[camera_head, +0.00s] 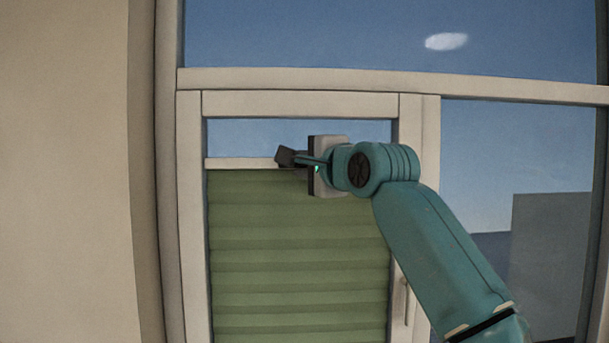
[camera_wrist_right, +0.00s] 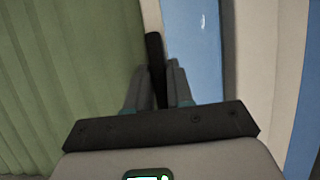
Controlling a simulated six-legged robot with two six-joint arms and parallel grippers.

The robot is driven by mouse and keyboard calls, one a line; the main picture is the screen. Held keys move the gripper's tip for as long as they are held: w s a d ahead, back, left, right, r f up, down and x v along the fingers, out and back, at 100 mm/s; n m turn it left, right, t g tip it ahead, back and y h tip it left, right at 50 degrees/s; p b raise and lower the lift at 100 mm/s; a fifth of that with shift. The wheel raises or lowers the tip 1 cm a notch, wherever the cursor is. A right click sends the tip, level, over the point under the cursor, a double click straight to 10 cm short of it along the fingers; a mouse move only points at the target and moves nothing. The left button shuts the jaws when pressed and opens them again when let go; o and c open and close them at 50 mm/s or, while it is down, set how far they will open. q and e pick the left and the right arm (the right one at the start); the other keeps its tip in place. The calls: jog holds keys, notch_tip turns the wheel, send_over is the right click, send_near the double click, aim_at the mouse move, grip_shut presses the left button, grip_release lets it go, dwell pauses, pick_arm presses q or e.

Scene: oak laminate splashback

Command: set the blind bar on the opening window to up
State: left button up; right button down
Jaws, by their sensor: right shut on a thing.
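The opening window (camera_head: 300,104) has a cream frame with a green pleated blind (camera_head: 290,250) inside it. The cream blind bar (camera_head: 238,163) runs along the top edge of the blind, a short way below the top of the frame, with a strip of sky above it. My right gripper (camera_head: 290,158) is at the middle of the bar, shut on a dark handle piece there. In the right wrist view, the fingers (camera_wrist_right: 160,88) close on the dark piece, with the green blind (camera_wrist_right: 60,80) on the left and sky on the right. My left gripper is not in view.
A window handle (camera_head: 405,300) is on the right side of the opening window's frame, partly behind my right arm. Fixed panes lie above and to the right. A plain wall (camera_head: 65,170) stands at the left.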

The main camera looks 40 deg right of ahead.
jog(key=shift+s+r, duration=0.1)
jog(key=shift+r, duration=0.05)
jog(key=c, duration=1.1)
grip_release()
jog(key=shift+s, duration=0.1)
jog(key=b+v, duration=0.6)
jog(key=v, duration=1)
jog(key=shift+s+r, duration=0.1)
jog(key=shift+s, duration=0.2)
